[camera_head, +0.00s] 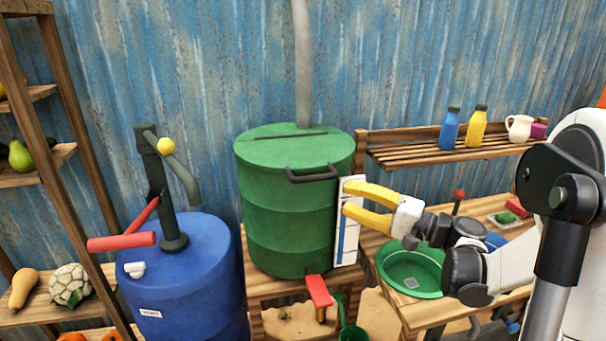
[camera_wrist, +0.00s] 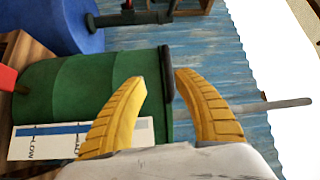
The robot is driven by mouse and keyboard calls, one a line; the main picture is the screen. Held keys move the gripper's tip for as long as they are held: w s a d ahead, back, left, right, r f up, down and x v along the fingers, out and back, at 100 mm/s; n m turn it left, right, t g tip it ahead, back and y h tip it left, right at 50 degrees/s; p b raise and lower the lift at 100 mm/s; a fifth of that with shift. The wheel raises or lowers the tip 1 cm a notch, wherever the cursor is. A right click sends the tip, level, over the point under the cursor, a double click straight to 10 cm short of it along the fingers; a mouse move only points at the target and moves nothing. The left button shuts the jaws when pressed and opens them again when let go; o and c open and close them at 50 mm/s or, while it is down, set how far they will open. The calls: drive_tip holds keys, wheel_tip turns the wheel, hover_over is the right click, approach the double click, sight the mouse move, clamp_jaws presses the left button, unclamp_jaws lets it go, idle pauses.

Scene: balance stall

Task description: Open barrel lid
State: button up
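The green barrel (camera_head: 285,215) stands on a wooden stand in the middle of the head view. Its lid (camera_head: 285,150) lies flat on top and looks closed, with a dark handle (camera_head: 312,175) at the front right of the rim. My gripper (camera_head: 347,200) is at the barrel's right side, just below the handle, its yellow fingers apart and empty. In the wrist view, the barrel (camera_wrist: 85,90) lies sideways behind my gripper (camera_wrist: 160,78), and the dark handle (camera_wrist: 167,75) shows between the fingertips. I cannot tell whether the fingers touch it.
A white level card (camera_head: 348,222) stands against the barrel's right side. A red-handled tap (camera_head: 319,291) sticks out below. The blue barrel with a pump (camera_head: 185,275) stands at left. A green basin (camera_head: 412,268) sits on the right table, below a shelf with bottles (camera_head: 450,128).

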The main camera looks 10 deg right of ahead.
sight(318, 180)
drive_tip(key=shift+t, duration=0.3)
drive_tip(key=x, duration=0.3)
drive_tip(key=b+x, duration=0.1)
drive_tip(key=x, duration=0.2)
drive_tip(key=r+b+x, duration=0.1)
drive_tip(key=x, duration=0.2)
drive_tip(key=shift+w+r, duration=0.1)
drive_tip(key=shift+w, duration=0.35)
clamp_jaws()
